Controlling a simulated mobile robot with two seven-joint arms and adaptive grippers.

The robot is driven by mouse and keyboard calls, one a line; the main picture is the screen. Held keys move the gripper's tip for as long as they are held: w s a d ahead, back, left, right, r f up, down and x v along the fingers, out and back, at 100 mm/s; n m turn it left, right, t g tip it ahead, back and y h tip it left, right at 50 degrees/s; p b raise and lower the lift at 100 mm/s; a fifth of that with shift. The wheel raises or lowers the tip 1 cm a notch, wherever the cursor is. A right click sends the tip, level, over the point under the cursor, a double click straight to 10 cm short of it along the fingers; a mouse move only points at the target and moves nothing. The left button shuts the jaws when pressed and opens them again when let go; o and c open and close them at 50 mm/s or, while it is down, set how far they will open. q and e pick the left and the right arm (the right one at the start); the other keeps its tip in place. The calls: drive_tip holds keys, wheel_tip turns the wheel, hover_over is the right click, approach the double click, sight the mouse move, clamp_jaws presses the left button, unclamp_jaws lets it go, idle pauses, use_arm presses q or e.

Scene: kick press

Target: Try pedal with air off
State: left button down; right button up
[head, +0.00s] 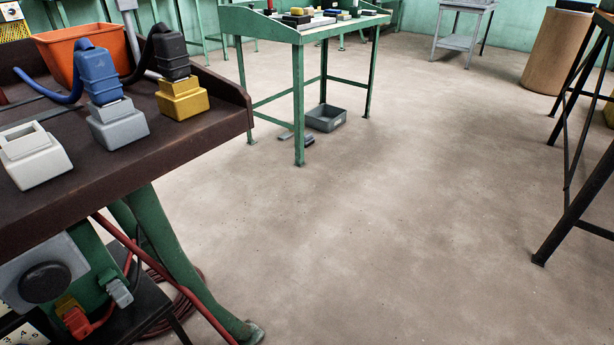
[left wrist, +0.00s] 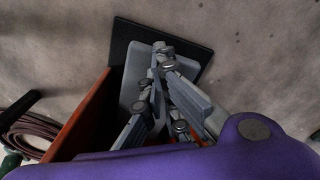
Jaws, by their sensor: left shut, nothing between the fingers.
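In the left wrist view a light grey plate (left wrist: 134,88), which looks like the pedal, lies on a dark flat base (left wrist: 124,42) on the floor. An orange panel (left wrist: 80,125) stands along its left side. My left gripper (left wrist: 163,50) is shut and empty, its fingertips in front of the grey plate. I cannot tell whether they touch it. The pedal and my left gripper do not show in the head view. A round black knob (head: 44,283) sits on a grey housing under the brown bench (head: 110,166); I cannot tell whether it controls the air. My right gripper is in neither view.
On the bench are a blue plug (head: 98,73), a black plug (head: 170,54) and an orange bin (head: 72,46). A red hose (head: 160,270) runs down to the floor. A green table (head: 298,95) stands behind. The middle floor is clear.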

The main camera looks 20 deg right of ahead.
use_arm(q)
drive_tip(key=shift+s+d+f, duration=0.1)
drive_tip(key=shift+f, duration=0.7)
